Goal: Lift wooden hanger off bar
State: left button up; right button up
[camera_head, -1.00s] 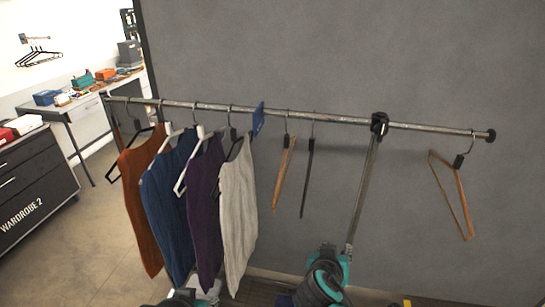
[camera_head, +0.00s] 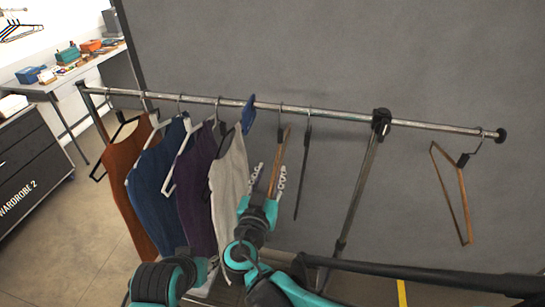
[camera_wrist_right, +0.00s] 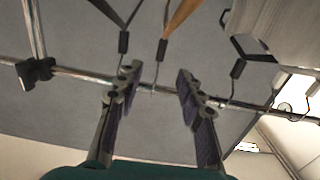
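A bare wooden hanger (camera_head: 279,149) hangs by its metal hook from the rack's bar (camera_head: 340,115), near the middle in the head view. My right gripper (camera_head: 271,168) is open, with one finger on each side of this hanger's lower part in that view. In the right wrist view, the open fingers (camera_wrist_right: 156,78) reach up apart, with the bar behind them and the wooden hanger (camera_wrist_right: 182,14) above. I see no clear contact. A second wooden hanger (camera_head: 463,204) hangs at the bar's far right. My left gripper does not show.
A dark hanger (camera_head: 302,175) hangs just right of the middle wooden one. A pale garment (camera_head: 229,180), a purple one, a blue one and a rust one hang to the left. A blue divider (camera_head: 249,114) sits on the bar. The bar's right stretch is mostly free.

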aim_at(280, 129)
jog(key=shift+w+a+r, duration=0.2)
jog(key=shift+w+r, duration=0.05)
jog(key=b+x, duration=0.1)
jog(key=x, duration=1.4)
jog(key=shift+w, duration=0.1)
jog(key=shift+r, duration=0.1)
grip_shut()
jog(key=shift+r, duration=0.1)
jog(key=shift+r+p, duration=1.05)
jog(key=shift+r, duration=0.55)
